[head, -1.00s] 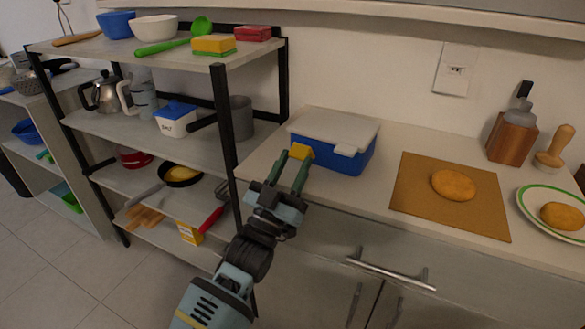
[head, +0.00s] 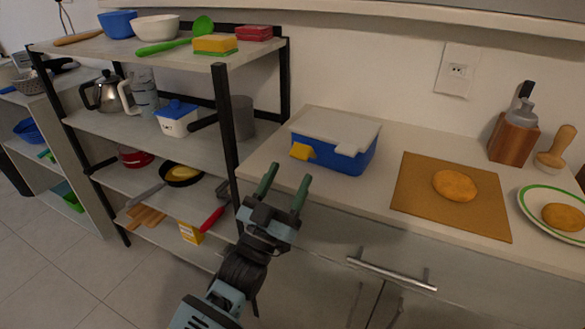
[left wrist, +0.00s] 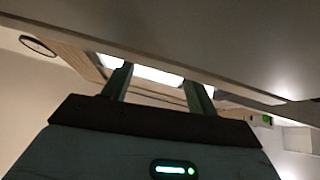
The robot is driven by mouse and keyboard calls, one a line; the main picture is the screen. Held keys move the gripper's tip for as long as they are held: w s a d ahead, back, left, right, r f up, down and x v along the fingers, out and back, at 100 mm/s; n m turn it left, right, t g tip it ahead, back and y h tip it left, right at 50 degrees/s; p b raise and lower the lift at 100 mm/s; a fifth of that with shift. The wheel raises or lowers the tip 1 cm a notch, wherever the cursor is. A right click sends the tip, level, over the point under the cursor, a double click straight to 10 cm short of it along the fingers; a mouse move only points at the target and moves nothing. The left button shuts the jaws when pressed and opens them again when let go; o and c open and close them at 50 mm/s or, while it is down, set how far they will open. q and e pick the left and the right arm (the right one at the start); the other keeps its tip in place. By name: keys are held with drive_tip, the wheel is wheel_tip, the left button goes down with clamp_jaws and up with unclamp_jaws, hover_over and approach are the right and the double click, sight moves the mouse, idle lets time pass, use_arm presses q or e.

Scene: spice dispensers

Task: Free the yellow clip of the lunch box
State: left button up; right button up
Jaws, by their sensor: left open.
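The lunch box (head: 345,161) is blue with a pale grey lid (head: 336,127) and stands on the counter near its left end. Its yellow clip (head: 302,151) sticks outward from the front left of the box, tilted away from the lid edge. The other clip (head: 348,150), pale grey, lies at the front right of the lid. My left gripper (head: 284,188) is open and empty, in front of the counter edge, below and apart from the yellow clip. The left wrist view shows its two fingers (left wrist: 160,88) spread with nothing between them. My right gripper is not in view.
A brown board (head: 420,208) with a round bread (head: 455,185) lies right of the box. A shelf rack (head: 224,110) with pots and bowls stands close on the left. A drawer handle (head: 390,274) juts from the counter front.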

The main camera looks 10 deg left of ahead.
use_arm(q)
drive_tip(key=shift+v, duration=2.2)
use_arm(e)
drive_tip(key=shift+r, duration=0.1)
use_arm(q)
drive_tip(key=g+y+p, duration=0.3)
drive_tip(key=g+p, duration=0.3)
drive_tip(key=p, duration=0.7)
approach(297, 158)
drive_tip(key=w, duration=0.2)
drive_tip(key=shift+d+b+x, duration=0.1)
drive_tip(key=shift+b+x, duration=0.15)
drive_tip(key=shift+x, duration=1.6)
drive_tip(key=shift+d+b+x, duration=0.15)
drive_tip(key=shift+b+x, duration=0.05)
drive_tip(key=shift+x, duration=1.6)
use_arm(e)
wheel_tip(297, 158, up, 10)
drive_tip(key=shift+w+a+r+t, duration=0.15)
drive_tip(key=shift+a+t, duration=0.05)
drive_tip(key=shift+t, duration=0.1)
use_arm(q)
drive_tip(key=shift+s, duration=0.15)
